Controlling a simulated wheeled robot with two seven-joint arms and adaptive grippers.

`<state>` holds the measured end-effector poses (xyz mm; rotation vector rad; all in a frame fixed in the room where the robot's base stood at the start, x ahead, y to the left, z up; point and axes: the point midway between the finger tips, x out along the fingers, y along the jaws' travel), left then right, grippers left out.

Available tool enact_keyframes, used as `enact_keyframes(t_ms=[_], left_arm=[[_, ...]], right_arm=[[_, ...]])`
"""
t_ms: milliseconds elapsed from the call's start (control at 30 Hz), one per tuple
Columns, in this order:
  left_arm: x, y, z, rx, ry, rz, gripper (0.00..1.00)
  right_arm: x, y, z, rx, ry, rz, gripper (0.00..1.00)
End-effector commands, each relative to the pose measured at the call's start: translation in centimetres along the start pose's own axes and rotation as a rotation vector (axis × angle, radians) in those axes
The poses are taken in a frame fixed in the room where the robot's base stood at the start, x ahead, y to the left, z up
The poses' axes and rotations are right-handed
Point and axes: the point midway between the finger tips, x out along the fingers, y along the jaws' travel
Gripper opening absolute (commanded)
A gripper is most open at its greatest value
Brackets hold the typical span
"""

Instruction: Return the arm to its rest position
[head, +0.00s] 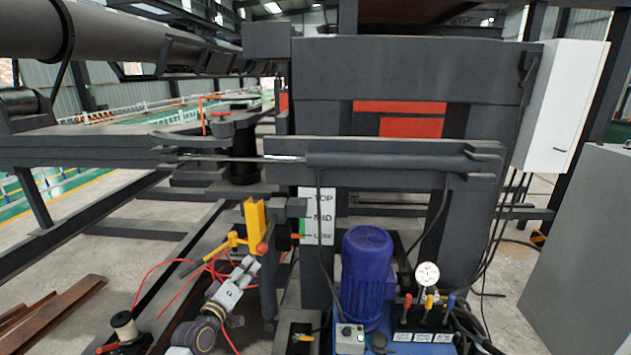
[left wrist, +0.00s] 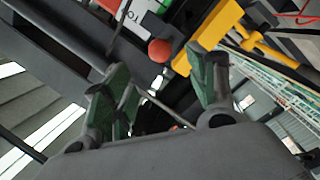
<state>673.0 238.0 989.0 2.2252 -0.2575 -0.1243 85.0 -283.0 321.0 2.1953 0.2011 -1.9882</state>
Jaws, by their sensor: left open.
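My left arm reaches up from the bottom of the head view, and its gripper (head: 248,264) is just below the yellow post (head: 255,226) and a red ball knob (head: 262,248). In the left wrist view the gripper (left wrist: 157,72) has its green-padded fingers spread apart with nothing held between them. The red knob (left wrist: 160,50) appears beyond the gap between the fingertips, beside the yellow post (left wrist: 215,25). The picture does not settle whether a finger touches either one. My right gripper is not in view.
A white TOP/MID/LOW sign (head: 318,215) stands right of the post. A blue motor (head: 367,265) and a dial gauge (head: 428,274) are further right. Orange-red hoses (head: 160,268) and a yellow handle (head: 207,255) lie left. Dark steel beams surround the arm.

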Motion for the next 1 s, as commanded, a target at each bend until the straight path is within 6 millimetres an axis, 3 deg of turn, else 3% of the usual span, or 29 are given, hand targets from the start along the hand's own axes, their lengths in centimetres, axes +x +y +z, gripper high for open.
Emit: enact_keyframes(t_ms=[267, 467, 667, 1000], left_arm=[[0.0, -0.6, 0.0, 0.179, 0.004, -0.015, 0.58], [0.1, -5.0, 1.7, 0.329, -0.030, -0.089, 0.58], [-0.2, -10.6, 4.3, 0.457, -0.093, -0.175, 0.58], [-3.6, -23.4, 11.7, 0.675, -0.288, -0.346, 0.58]], right_arm=[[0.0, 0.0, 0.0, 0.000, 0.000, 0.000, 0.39], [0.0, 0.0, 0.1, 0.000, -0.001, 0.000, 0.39], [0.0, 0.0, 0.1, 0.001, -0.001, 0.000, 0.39], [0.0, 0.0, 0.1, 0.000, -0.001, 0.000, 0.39]])
